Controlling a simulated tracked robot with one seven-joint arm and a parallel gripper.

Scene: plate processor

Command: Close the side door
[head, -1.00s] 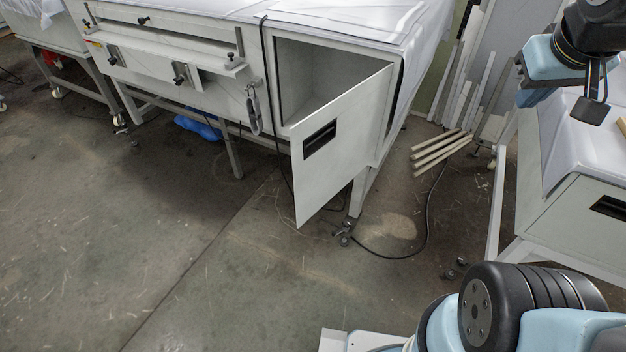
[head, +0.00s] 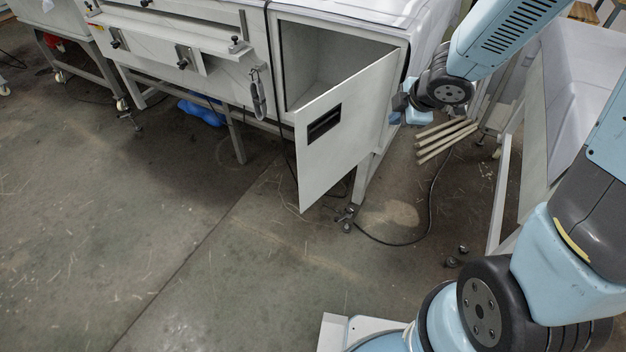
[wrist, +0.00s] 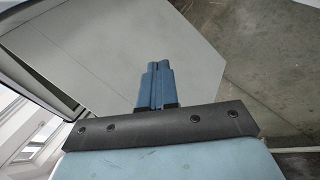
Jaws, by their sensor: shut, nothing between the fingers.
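The side door (head: 345,130) is a pale grey panel with a dark recessed handle (head: 324,123). It stands swung open from the right end of the white processor (head: 262,40), and the compartment (head: 330,62) behind it shows. My gripper (head: 396,112) is beside the door's right, hinge-side end. In the wrist view, the blue fingers of my gripper (wrist: 155,68) are together and empty, pointing toward a pale panel, apparently the door (wrist: 100,50). I cannot tell whether the fingertips touch it.
Pale wooden strips (head: 445,138) lie on the floor to the right, and a black cable (head: 432,200) curves near the processor's leg. Another white unit (head: 580,80) stands at the right. The floor (head: 200,270) in front of the door is mostly clear.

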